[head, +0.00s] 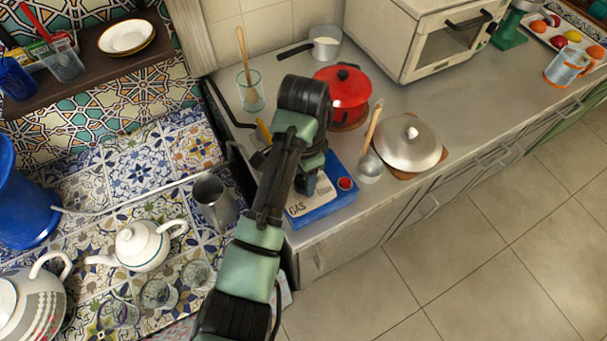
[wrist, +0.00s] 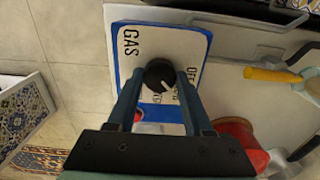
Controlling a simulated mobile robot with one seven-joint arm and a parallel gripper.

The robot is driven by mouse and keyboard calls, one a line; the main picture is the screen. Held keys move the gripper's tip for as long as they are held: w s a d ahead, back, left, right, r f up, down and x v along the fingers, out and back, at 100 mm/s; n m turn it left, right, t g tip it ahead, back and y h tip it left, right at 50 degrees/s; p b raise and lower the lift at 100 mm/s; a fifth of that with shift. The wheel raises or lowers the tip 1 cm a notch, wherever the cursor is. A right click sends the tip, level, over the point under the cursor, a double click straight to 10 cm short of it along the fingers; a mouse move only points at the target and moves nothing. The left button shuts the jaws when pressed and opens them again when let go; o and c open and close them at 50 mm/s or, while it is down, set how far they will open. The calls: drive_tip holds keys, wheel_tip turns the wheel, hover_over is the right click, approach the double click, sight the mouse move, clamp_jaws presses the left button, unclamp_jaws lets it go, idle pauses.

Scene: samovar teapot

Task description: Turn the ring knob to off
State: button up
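The gas box (head: 325,205) is blue with a white top marked "GAS" and lies on the counter near its left corner. In the wrist view its white face (wrist: 180,40) carries a round black knob (wrist: 158,75) with a white pointer line towards the lower right. Lettering starting "OF" stands right of the knob. My gripper (wrist: 160,80) is over the box, its two fingers spread on either side of the knob, with what look like narrow gaps. In the head view my arm hides the knob and most of my gripper (head: 308,190).
A red round part (head: 346,183) sits on the box's right end. A metal jug (head: 214,203) and white teapot (head: 142,246) are left. Floor is clear at right.

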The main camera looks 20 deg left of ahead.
clamp_jaws()
drive_tip(key=shift+r+n+p, duration=0.1)
drive_tip(key=shift+n+p, duration=0.2)
drive_tip(key=shift+p, duration=0.1)
drive_tip(key=shift+d+r+n+p, duration=0.1)
drive_tip(key=shift+n+p, duration=0.4)
drive_tip(key=shift+p, duration=0.15)
drive_tip(key=shift+n+p, duration=1.1)
drive_tip(key=shift+p, duration=0.05)
drive_tip(key=shift+n+p, duration=1.6)
drive_tip(key=shift+n, duration=1)
drive_tip(key=o, duration=0.8)
unclamp_jaws()
